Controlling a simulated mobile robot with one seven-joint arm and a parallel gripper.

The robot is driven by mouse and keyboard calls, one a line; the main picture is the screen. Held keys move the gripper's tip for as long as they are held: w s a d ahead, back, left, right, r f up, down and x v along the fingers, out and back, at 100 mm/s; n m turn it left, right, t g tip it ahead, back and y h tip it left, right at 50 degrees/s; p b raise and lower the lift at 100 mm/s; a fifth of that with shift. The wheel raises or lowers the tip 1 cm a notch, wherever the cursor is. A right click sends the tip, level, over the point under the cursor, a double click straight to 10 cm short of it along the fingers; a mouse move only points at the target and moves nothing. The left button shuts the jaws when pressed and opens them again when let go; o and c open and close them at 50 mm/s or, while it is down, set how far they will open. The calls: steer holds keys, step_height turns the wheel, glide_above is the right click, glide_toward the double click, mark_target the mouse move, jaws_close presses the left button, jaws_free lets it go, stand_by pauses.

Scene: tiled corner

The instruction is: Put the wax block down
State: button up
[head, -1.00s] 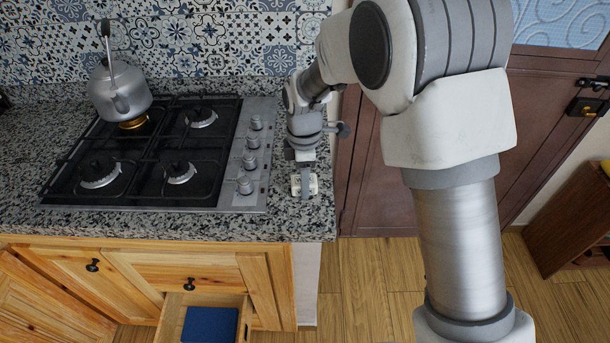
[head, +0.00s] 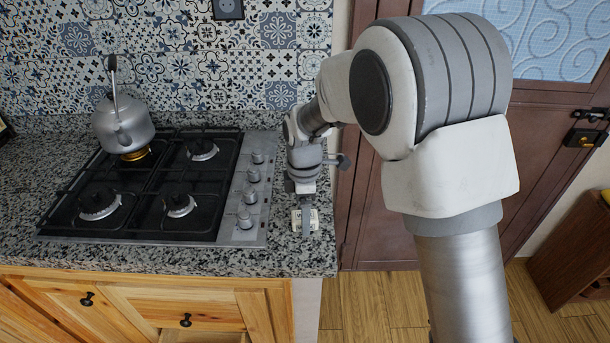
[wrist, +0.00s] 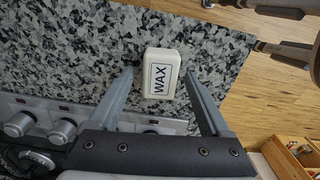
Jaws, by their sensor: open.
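The wax block (wrist: 161,73) is a small white block with a dark-framed label reading WAX. It lies on the speckled granite counter (head: 275,256), right of the stove and near the counter's right end. In the head view the wax block (head: 312,220) shows partly behind my gripper (head: 304,215). In the wrist view my gripper (wrist: 160,85) is open, with one finger on each side of the block. Gaps show between the fingers and the block there. Whether the block rests flat cannot be told with certainty, but it appears to.
A gas stove (head: 160,185) with knobs (head: 250,195) is just left of the block. A metal kettle (head: 123,125) stands on its back left burner. A brown door (head: 385,225) is beyond the counter's right edge. Bare granite lies in front of the block.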

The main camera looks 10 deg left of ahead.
step_height(320, 180, up, 16)
steer(key=p, duration=0.1)
steer(key=shift+d+r, duration=0.15)
steer(key=shift+r, duration=0.1)
steer(key=shift+d, duration=0.1)
steer(key=s+d+r+m+t, duration=0.25)
steer(key=d+r+m, duration=0.35)
steer(key=d, duration=0.4)
steer(key=s+d+m+t, duration=0.3)
steer(key=s+d+m, duration=1.2)
steer(key=s+d, duration=0.1)
steer(key=shift+s+d+m, duration=0.25)
steer(key=shift+s+m, duration=0.15)
steer(key=shift+s, duration=0.05)
steer(key=shift+f, duration=0.1)
